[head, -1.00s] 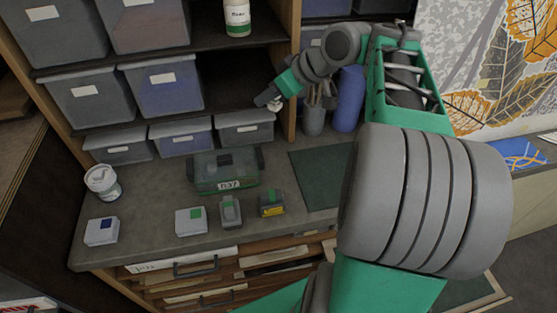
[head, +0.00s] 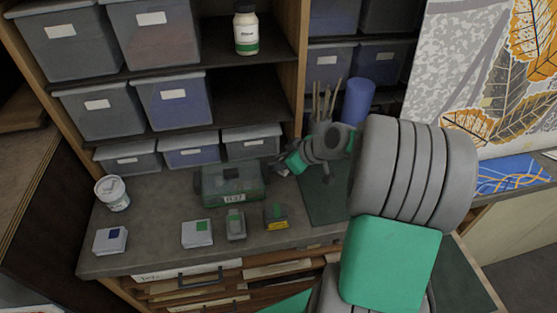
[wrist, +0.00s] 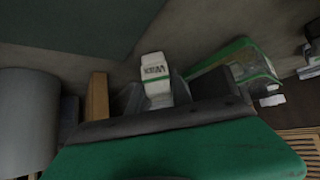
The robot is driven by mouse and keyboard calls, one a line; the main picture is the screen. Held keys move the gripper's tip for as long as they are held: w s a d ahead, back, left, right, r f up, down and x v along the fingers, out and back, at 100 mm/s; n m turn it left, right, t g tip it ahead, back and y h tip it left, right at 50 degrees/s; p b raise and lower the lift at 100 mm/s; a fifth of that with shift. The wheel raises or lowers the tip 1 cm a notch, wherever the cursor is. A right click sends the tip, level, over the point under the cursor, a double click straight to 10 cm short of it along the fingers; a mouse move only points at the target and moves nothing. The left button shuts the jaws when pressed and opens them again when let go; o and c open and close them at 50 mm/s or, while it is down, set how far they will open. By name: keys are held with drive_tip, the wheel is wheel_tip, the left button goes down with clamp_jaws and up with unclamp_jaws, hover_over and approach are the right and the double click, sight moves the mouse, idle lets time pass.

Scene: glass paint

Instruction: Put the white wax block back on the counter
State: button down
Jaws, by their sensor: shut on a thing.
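The white wax block (wrist: 155,68), a small white piece with dark lettering, is held between the two fingers of my gripper (wrist: 155,95) in the wrist view. My gripper is shut on it. In the head view my gripper (head: 281,166) is low over the back of the grey counter (head: 160,232), just right of the green see-through case. The block is mostly hidden there. I cannot tell whether it touches the counter.
The green case (head: 232,184) also shows in the wrist view (wrist: 235,62). A dark green mat (head: 322,203) lies to the right. Small boxes (head: 197,233) line the front, and a white tub (head: 112,194) stands left. Bare counter lies between tub and case.

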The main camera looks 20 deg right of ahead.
drive_tip(key=c, duration=1.5)
unclamp_jaws()
drive_tip(key=shift+o, duration=0.2)
drive_tip(key=shift+r, duration=0.25)
drive_tip(key=b+v, duration=0.1)
drive_tip(key=v, duration=1)
drive_tip(key=shift+s+d+b, duration=0.2)
drive_tip(key=shift+s+b, duration=0.1)
drive_tip(key=shift+s, duration=0.1)
drive_tip(key=shift+r, duration=0.15)
